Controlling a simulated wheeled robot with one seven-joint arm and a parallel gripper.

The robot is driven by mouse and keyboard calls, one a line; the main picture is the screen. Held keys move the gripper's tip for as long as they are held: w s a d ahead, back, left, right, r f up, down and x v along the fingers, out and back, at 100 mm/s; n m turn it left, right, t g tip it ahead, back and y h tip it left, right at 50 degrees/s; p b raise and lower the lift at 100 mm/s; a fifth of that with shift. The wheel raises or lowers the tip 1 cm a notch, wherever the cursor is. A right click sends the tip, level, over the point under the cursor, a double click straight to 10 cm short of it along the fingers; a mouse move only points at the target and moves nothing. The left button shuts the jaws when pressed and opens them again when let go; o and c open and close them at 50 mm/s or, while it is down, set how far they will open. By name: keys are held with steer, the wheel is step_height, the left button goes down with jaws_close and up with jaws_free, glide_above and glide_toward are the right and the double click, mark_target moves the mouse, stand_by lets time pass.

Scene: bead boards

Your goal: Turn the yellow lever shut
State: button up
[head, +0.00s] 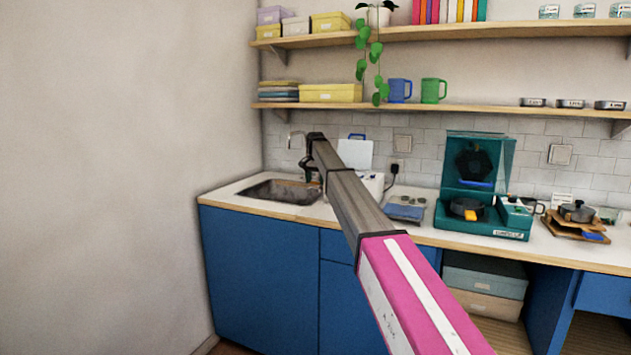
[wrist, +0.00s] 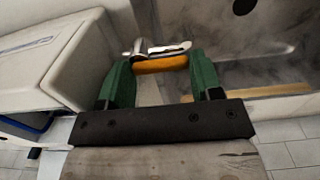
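A yellow-orange lever (wrist: 161,64) with chrome metal above it shows in the wrist view, at the sink's edge. My gripper (wrist: 160,68) has two green fingers set wide apart, one near each end of the lever. The lever lies across the gap; I cannot tell whether either finger touches it. In the head view my arm reaches out to the sink, and my gripper (head: 308,163) is a dark shape beside the sink. The lever cannot be made out there.
The sink (head: 282,192) is sunk into the counter at the left. A white box (head: 370,184) stands right of my arm. A teal machine (head: 482,190) with a small orange-yellow part stands farther right. A shelf (head: 450,108) runs above.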

stand_by(0.3)
steer(key=n, duration=0.4)
steer(key=s+n, duration=0.1)
steer(key=n, duration=0.4)
steer(key=s+n, duration=0.1)
steer(key=n, duration=0.3)
steer(key=shift+s+d+n, duration=0.25)
steer(key=shift+d+n, duration=0.05)
steer(key=shift+n, duration=0.1)
steer(key=n, duration=0.4)
steer(key=shift+s+d, duration=0.15)
steer(key=shift+d, duration=0.2)
steer(key=o, duration=0.9)
steer(key=shift+r, duration=0.15)
